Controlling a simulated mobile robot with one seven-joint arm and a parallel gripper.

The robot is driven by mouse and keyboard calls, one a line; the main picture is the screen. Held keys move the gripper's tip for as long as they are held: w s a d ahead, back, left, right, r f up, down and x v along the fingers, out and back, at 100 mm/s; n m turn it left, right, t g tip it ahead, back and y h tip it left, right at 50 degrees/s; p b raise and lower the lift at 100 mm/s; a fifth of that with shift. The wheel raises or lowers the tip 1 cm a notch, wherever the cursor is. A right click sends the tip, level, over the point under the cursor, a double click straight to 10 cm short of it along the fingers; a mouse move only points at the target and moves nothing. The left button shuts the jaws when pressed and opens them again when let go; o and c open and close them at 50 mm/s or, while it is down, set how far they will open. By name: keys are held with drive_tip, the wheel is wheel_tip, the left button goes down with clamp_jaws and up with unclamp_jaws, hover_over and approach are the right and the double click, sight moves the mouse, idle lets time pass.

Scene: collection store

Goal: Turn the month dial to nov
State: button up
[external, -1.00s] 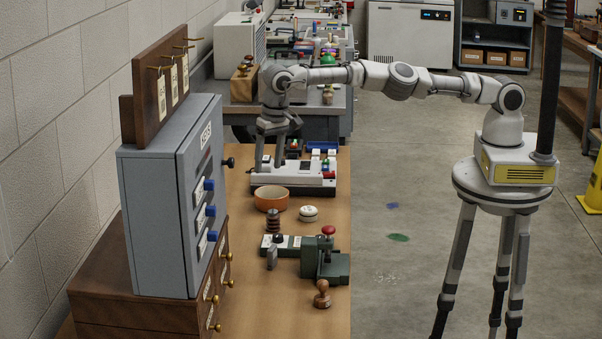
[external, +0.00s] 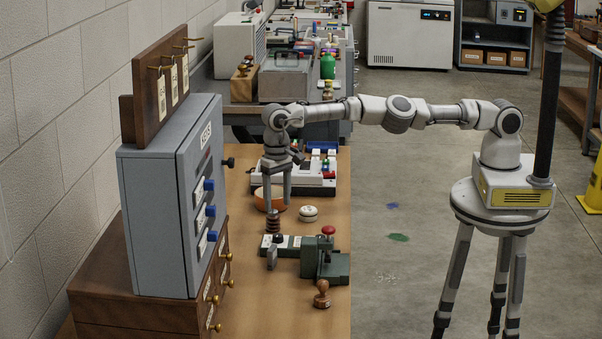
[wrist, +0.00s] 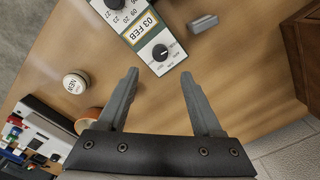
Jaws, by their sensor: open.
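The date stamp is a green press (external: 325,262) with a pale plate reaching left. In the wrist view its window (wrist: 139,27) reads 03 FEB. A black month dial (wrist: 160,52) sits on a white face with small lettering beside the FEB end; I cannot read its pointer setting. A second dial (wrist: 115,3) with numbers is cut off by the top edge. My gripper (wrist: 158,73) is open and empty, its fingers apart and pointing toward the month dial. In the external view, my gripper (external: 277,204) hangs above the bench near the bowl, short of the plate.
An orange bowl (external: 262,202) and a white round pot (external: 308,213) stand near my gripper. A dark ribbed stack (external: 272,222) and grey block (wrist: 203,22) are close to the plate. A grey key cabinet (external: 155,220) rises at left. A wooden stamp (external: 322,295) stands in front.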

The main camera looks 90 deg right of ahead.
sight(278, 235)
wheel_tip(278, 235, down, 10)
drive_tip(key=shift+r+b, duration=0.15)
drive_tip(key=shift+b, duration=1)
clamp_jaws()
